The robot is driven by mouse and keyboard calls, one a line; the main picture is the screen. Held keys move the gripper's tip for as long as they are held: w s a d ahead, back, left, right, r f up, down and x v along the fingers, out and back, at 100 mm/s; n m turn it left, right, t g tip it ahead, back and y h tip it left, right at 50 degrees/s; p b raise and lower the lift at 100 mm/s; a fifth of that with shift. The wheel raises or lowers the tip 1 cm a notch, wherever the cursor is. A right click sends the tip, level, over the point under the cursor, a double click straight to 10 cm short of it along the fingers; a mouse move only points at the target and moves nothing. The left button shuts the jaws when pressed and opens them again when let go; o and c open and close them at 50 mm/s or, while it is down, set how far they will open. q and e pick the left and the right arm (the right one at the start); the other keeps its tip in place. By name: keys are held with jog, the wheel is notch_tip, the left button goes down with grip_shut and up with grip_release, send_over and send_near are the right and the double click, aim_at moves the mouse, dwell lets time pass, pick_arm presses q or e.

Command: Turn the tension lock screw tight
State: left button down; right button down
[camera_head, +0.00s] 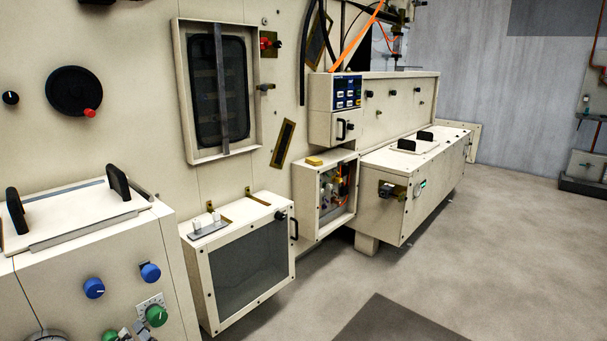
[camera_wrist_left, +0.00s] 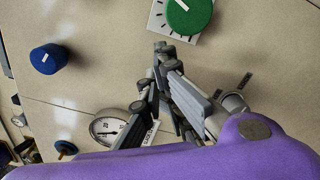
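My left gripper (camera_wrist_left: 162,62) is in front of the cream panel in the left wrist view, its grey fingers close together. I cannot tell whether there is a gap or anything between them. In the head view its fingers (camera_head: 130,332) show at the bottom edge, below the green knob. A grey metal cylindrical fitting (camera_wrist_left: 234,102) shows partly behind the fingers, with dark slots beside it. A small white lettered label (camera_wrist_left: 151,132) is partly hidden by the fingers. I cannot identify the tension lock screw for certain. My right gripper is not in view.
A windowed box (camera_head: 245,262) stands right of the hopper (camera_head: 105,265). Open floor (camera_head: 500,260) lies at right.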

pick_arm(q)
jog(key=shift+s+f, duration=0.25)
jog(key=shift+f, duration=0.25)
jog(key=shift+w+d, duration=0.2)
jog(key=shift+d, duration=0.05)
jog(key=v, duration=0.2)
jog(key=p+v, duration=0.1)
jog(key=v, duration=0.2)
jog(key=shift+d+r, duration=0.3)
jog(key=shift+d, duration=0.1)
jog(key=shift+s, duration=0.15)
